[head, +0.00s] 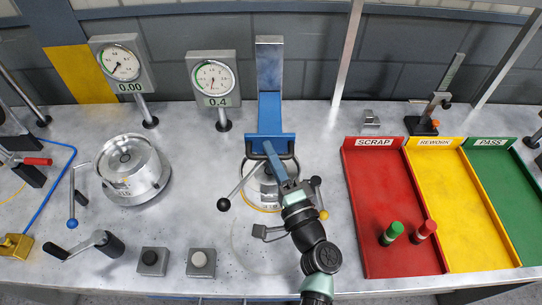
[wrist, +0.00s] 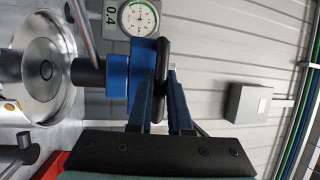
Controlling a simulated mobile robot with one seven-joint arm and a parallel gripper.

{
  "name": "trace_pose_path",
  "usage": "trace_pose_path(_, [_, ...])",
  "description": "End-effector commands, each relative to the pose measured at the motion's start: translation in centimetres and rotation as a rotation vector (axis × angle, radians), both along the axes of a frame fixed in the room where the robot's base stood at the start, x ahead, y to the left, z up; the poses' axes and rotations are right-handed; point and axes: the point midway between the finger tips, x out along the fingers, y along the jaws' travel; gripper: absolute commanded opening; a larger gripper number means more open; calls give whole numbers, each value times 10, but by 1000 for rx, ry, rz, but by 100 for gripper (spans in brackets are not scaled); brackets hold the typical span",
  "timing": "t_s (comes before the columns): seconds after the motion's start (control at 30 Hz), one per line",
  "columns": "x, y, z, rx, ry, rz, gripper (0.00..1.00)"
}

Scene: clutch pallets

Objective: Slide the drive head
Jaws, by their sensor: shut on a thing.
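The blue drive head (head: 270,115) sits on an upright metal column (head: 269,55) at the back middle of the bench. In the wrist view the drive head (wrist: 143,58) shows close, with a dark spindle (wrist: 90,72) pointing at a silver round part (wrist: 45,90). My gripper (head: 271,150) reaches the front of the drive head and is shut on its black handle bar (wrist: 163,62). Below the head stands a silver clutch (head: 259,187), partly hidden by my arm.
Another silver drum (head: 125,165) stands left, near two dial gauges, one reading 0.00 (head: 122,66) and one 0.4 (head: 212,80). Red scrap (head: 375,215), yellow rework (head: 440,200) and green pass (head: 500,190) trays fill the right. Red and green cylinders lie in or near the scrap tray.

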Motion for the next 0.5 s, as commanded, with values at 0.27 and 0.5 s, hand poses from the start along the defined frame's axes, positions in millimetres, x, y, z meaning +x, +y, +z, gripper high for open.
trace_pose_path(0.27, [-1,0,-43,-1,10,-2,0])
trace_pose_path(0.5, [-1,-1,-47,0,11,-3,0])
